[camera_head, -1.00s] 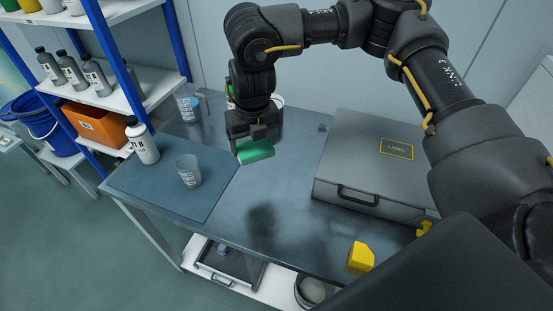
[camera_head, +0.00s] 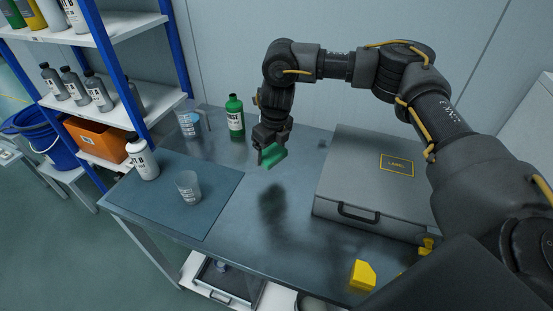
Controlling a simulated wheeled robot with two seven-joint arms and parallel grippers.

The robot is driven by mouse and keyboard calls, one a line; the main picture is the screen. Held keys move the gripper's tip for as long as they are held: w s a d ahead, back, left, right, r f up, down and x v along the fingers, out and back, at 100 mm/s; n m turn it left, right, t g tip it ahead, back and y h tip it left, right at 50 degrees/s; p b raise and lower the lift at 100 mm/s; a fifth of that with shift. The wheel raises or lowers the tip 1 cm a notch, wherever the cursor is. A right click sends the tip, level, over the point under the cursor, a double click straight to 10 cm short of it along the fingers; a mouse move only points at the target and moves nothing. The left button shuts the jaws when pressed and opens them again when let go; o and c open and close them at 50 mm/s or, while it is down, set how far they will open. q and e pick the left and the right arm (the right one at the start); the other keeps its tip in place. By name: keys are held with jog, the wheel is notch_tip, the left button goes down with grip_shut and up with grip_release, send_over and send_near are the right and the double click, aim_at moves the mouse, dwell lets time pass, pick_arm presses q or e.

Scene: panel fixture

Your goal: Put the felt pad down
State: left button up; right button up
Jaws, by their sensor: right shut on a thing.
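The green felt pad (camera_head: 273,155) is in the head view near the middle, held above the metal table (camera_head: 235,222). My right gripper (camera_head: 267,150) is shut on the pad, with the pad tilted at the fingertips. A dark shadow or reflection lies on the table below it, and there is a gap between pad and table. My left gripper does not show.
A green bottle (camera_head: 235,117) and a clear beaker (camera_head: 189,122) stand behind the gripper. A white bottle (camera_head: 142,158) and a cup (camera_head: 188,187) stand on a blue mat (camera_head: 206,222). A grey case (camera_head: 345,190) is at right, a yellow block (camera_head: 362,275) in front. The table's middle is clear.

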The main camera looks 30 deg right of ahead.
aim_at(276, 146)
jog(key=f, duration=0.1)
jog(key=w+d+f, duration=0.1)
jog(key=d+f, duration=0.1)
jog(key=f, duration=0.1)
jog(key=shift+w+d, duration=0.2)
jog(key=shift+w, duration=0.2)
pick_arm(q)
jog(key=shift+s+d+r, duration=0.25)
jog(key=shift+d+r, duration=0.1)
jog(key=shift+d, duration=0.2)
pick_arm(e)
jog(key=shift+d+f, duration=0.1)
jog(key=shift+f, duration=0.1)
jog(key=f+p, duration=0.1)
jog(key=f, duration=0.2)
jog(key=shift+w+d+p, duration=0.2)
jog(key=shift+d+p, duration=0.1)
jog(key=shift+p, duration=0.1)
jog(key=shift+f, duration=0.4)
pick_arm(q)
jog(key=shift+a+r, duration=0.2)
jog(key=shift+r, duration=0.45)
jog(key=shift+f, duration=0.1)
pick_arm(e)
jog(key=o, duration=1)
jog(key=shift+f, duration=0.1)
jog(key=shift+c, duration=0.2)
